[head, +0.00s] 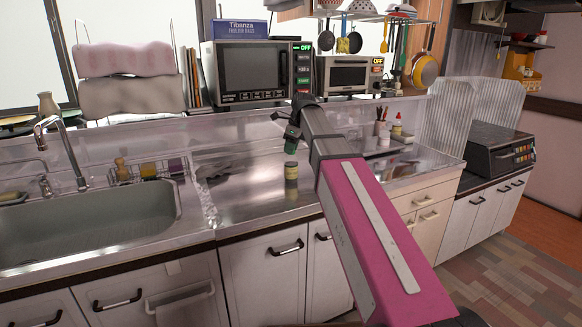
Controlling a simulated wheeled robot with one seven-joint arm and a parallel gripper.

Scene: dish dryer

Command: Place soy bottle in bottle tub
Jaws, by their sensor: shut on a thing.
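My gripper (291,149) points down over the steel counter, left of my pink arm. It is shut, and its small fingers are hard to make out. A small dark bottle with a pale yellowish band (291,172) is directly below the fingers and appears to be the soy bottle in their grip. It looks upright; I cannot tell whether its base touches the counter. A low tub or tray (383,151) at the counter's back right, partly behind my arm, may be the bottle tub. A pale bottle with a red tip (397,127) stands by it.
The sink (90,225) with its faucet (60,150) is at left, and a wire rack (148,172) stands behind its right end. A microwave (258,72) and toaster oven (346,75) stand on the back ledge. Bare steel counter (245,195) surrounds the bottle.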

